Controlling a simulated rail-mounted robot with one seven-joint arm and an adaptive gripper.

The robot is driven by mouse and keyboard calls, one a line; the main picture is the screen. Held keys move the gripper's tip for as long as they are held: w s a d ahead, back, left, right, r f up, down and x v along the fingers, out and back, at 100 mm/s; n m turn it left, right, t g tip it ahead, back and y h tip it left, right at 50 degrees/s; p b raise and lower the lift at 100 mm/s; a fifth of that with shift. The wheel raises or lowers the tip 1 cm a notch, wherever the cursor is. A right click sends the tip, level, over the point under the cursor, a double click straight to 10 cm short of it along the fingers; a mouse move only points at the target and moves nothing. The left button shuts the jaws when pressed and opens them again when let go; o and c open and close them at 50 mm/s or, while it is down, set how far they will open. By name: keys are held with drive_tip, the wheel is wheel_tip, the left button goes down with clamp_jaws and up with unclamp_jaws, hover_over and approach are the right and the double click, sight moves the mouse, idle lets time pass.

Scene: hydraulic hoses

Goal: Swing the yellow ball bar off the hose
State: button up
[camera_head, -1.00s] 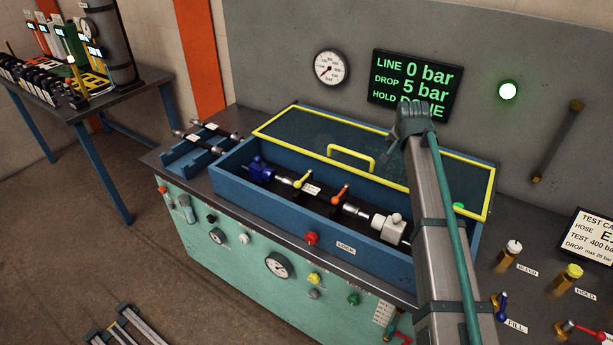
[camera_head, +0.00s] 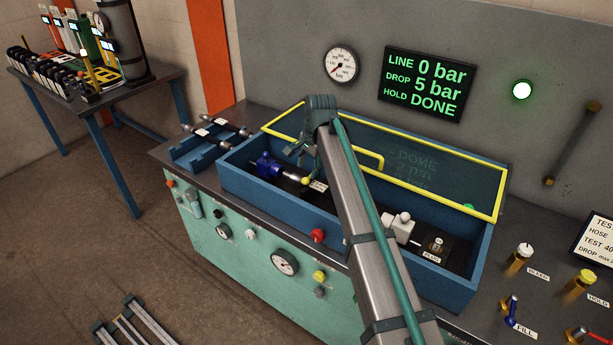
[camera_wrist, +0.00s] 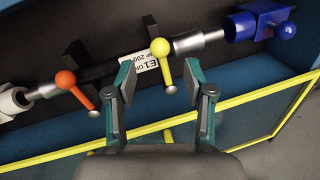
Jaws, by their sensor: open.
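The yellow ball bar (camera_wrist: 161,61) lies across the hose (camera_wrist: 98,72) in the wrist view, its yellow ball near the white label and its far end at a small round pivot. In the head view its yellow ball (camera_head: 305,181) shows just below my gripper. My gripper (camera_wrist: 157,76) is open and empty, its two fingers on either side of the bar's lower part; I cannot tell whether they touch it. An orange ball bar (camera_wrist: 72,86) crosses the hose further left. In the head view my arm hides the middle of the hose.
A blue fitting (camera_wrist: 252,24) with a ball holds one hose end, a white block (camera_head: 401,228) the other. The blue trough (camera_head: 278,210) has walls around it. Its yellow-framed lid (camera_head: 430,168) stands open behind.

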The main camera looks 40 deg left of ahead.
sight(306, 178)
drive_tip(key=shift+w+a+f+p, duration=0.1)
drive_tip(key=shift+a+f+p, duration=0.15)
drive_tip(key=shift+f, duration=0.7)
drive_tip(key=shift+s+a+f+p, duration=0.1)
drive_tip(key=shift+f+p, duration=0.1)
drive_tip(key=shift+f, duration=0.75)
drive_tip(key=shift+w+a+f+p, duration=0.1)
drive_tip(key=shift+a+f+p, duration=0.15)
drive_tip(key=shift+f, duration=0.7)
clamp_jaws()
